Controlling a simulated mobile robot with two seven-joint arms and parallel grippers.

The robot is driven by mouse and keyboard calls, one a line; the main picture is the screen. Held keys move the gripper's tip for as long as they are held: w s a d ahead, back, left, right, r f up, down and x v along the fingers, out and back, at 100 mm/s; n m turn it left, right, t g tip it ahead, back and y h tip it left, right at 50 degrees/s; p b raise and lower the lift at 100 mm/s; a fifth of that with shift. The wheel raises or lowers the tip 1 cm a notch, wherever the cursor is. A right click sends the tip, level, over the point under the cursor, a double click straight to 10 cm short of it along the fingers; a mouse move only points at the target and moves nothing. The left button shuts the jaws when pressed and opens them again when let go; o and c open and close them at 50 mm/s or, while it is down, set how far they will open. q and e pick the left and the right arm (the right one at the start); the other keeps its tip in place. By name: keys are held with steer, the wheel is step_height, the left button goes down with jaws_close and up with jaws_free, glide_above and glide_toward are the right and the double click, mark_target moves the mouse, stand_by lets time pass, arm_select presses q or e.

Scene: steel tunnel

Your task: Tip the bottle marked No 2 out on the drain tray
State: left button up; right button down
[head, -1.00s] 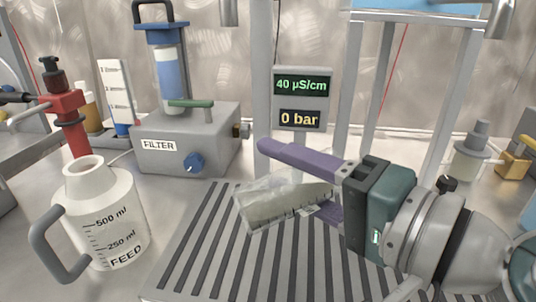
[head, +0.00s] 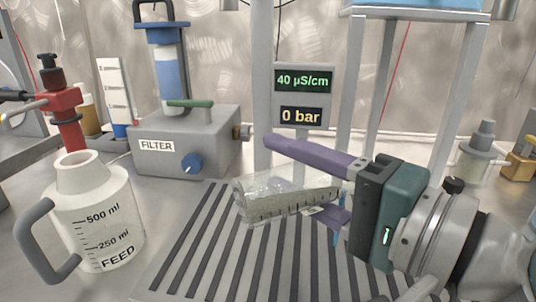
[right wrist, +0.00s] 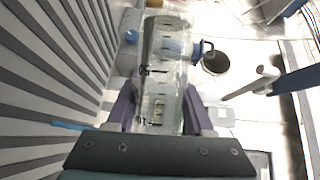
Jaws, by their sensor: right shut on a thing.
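A clear bottle (head: 285,197) with dark graduation marks lies nearly on its side over the striped drain tray (head: 205,270). My right gripper (head: 322,185) has its purple fingers shut around it. The bottle also shows between the fingers in the right wrist view (right wrist: 163,75). A small pale tag (head: 312,210) is by the lower finger, but no number can be read. The bottle's mouth cannot be made out. My left gripper is not in view.
A white FEED jug (head: 97,225) stands left of the tray. The FILTER box (head: 185,140) with its blue knob is behind it. A readout panel (head: 302,97) showing 40 µS/cm and 0 bar stands behind the bottle. The tray's left and front slats are clear.

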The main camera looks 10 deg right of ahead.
steer(key=shift+d+f+m+t+b, duration=0.25)
steer(key=shift+m+b, duration=0.45)
steer(key=shift+b, duration=0.35)
steer(key=shift+w+r+m+y+b, duration=0.1)
steer(key=shift+r+m+y+b, duration=0.2)
steer(key=shift+m+b, duration=0.1)
steer(key=shift+d+r+m+t, duration=0.1)
steer(key=shift+d+m+t, duration=0.05)
steer(key=shift+m+t, duration=0.15)
stand_by(0.5)
stand_by(0.4)
